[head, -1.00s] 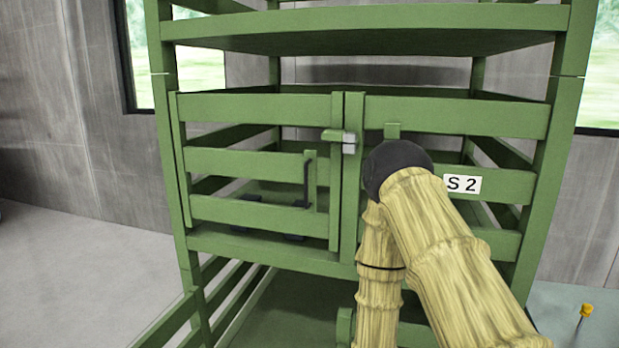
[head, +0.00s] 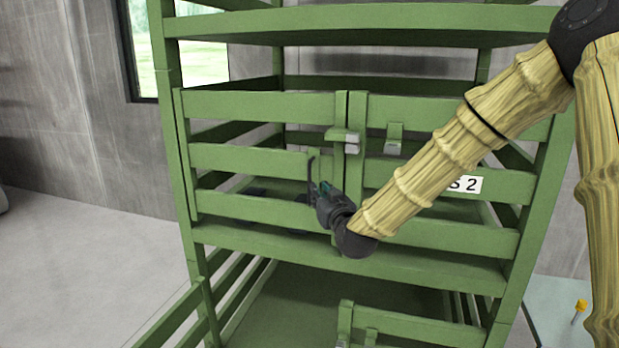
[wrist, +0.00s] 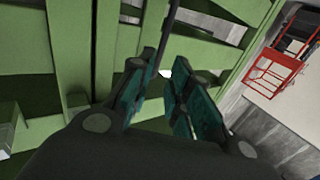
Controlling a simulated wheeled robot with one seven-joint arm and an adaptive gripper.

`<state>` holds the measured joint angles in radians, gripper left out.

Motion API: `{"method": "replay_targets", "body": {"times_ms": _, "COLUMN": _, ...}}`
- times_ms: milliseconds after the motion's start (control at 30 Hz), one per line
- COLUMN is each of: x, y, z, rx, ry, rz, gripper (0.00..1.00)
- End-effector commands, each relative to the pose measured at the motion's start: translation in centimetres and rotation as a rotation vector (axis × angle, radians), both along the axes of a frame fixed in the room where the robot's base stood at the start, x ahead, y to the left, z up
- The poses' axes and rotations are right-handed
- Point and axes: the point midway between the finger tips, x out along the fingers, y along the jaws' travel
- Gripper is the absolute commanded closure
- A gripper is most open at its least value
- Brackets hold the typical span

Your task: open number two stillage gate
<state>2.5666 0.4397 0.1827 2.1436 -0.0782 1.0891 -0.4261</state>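The stillage's label "S 2" (head: 465,184) is on the right gate (head: 440,238), partly covered by my arm. The left green gate (head: 245,158) lies level with the right gate, and they appear closed against each other. A latch with a grey block (head: 350,142) sits across their meeting edges near the top. A dark upright handle (head: 310,168) is on the left gate near its free edge. My gripper (head: 322,190) is right beside the handle's lower part. In the wrist view its teal-padded fingers (wrist: 162,100) are apart. I cannot tell whether the handle is between them.
The lower level has a gate standing outward (head: 180,318) at left and another gate panel (head: 395,325) at right. A green shelf (head: 370,25) is above. A yellow-topped item (head: 580,306) is at far right. A red frame (wrist: 275,62) stands off in the wrist view. Floor at left is clear.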

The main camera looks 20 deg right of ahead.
Motion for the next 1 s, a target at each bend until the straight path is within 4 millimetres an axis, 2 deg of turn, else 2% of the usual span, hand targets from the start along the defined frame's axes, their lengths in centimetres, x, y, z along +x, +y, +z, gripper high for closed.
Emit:
{"method": "replay_targets", "body": {"times_ms": 167, "x": 1.2, "y": -0.1, "z": 0.4, "rx": -0.001, "ry": -0.006, "rz": -0.001, "gripper": 0.81}}
{"method": "replay_targets", "body": {"times_ms": 700, "x": 8.7, "y": 0.0, "z": 0.4, "rx": -0.001, "ry": -0.004, "rz": 0.0, "gripper": 0.81}}
{"method": "replay_targets", "body": {"times_ms": 1000, "x": 10.6, "y": 0.0, "z": 0.2, "rx": -0.001, "ry": -0.003, "rz": 0.0, "gripper": 0.81}}
